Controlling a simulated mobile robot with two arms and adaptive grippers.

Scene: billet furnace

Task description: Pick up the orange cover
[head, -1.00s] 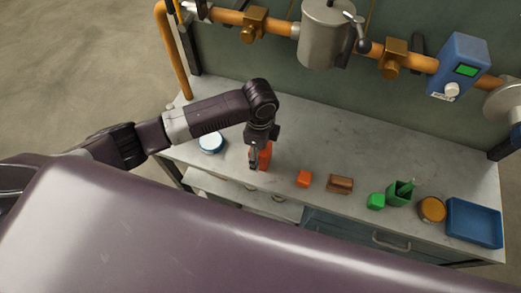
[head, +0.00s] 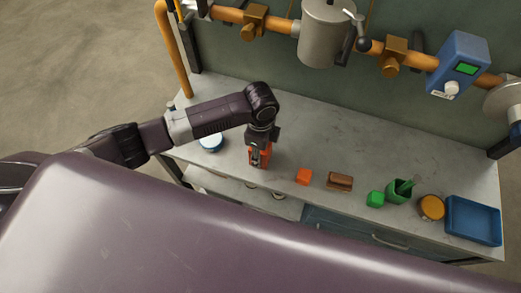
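An orange piece (head: 266,158), which looks like the orange cover, is on the left part of the workbench, partly hidden by my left gripper. My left gripper (head: 259,157) points down at it, with dark fingers in front of and beside the orange. I cannot tell whether the fingers are closed on it or whether it touches the bench. My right gripper is not in view.
Pipes run behind.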

